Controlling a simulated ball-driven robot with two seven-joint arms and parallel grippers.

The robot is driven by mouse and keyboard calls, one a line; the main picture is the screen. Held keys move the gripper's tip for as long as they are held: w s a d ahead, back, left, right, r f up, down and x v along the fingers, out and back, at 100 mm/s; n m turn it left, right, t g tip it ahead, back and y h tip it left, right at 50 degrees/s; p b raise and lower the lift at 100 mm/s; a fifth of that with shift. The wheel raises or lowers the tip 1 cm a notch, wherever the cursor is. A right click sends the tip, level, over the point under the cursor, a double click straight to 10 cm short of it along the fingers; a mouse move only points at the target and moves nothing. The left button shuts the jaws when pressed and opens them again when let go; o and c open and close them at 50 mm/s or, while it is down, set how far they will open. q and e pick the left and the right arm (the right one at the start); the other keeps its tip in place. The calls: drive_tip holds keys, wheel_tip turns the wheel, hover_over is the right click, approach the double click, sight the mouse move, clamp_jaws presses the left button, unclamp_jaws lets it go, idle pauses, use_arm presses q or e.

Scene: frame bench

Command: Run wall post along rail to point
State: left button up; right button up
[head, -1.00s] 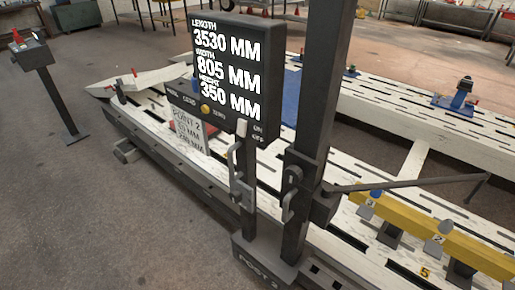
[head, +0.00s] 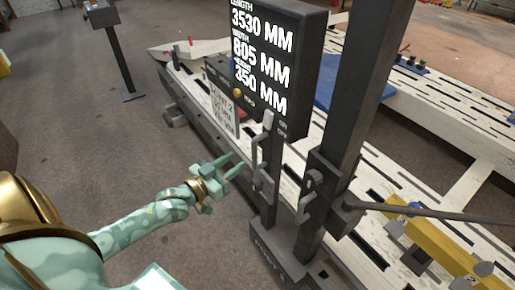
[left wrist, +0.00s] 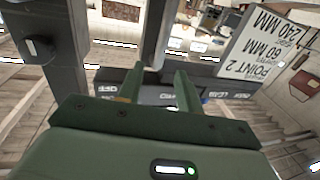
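The wall post (head: 352,110) is a tall dark upright on a dark base block (head: 282,258) beside the pale slotted bench. A D-shaped handle (head: 308,185) is on it. A shorter upright next to it carries another handle (head: 262,180) and the lit display (head: 265,55), which reads length 3530, width 805, height 350 mm. My left gripper (head: 240,163) is open and empty, just left of the shorter upright's handle, apparently not touching it. In the left wrist view its green fingers (left wrist: 157,75) stand apart with nothing between them. My right gripper is not in view.
A placard (head: 224,110) hangs below the display; in the left wrist view the placard (left wrist: 268,52) reads Point 2, 60 mm, 240 mm. A thin arm (head: 430,213) sticks out right from the post over a yellow bar (head: 425,250).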

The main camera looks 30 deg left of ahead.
sight(255, 147)
use_arm(q)
drive_tip(key=w, duration=0.2)
drive_tip(key=w+d+b, duration=0.1)
drive_tip(key=w, duration=0.5)
drive_tip(key=shift+w+d+f+b, duration=0.1)
drive_tip(key=shift+w+d+b, duration=0.1)
drive_tip(key=shift+d+b, duration=0.15)
drive_tip(key=shift+w, duration=0.4)
clamp_jaws()
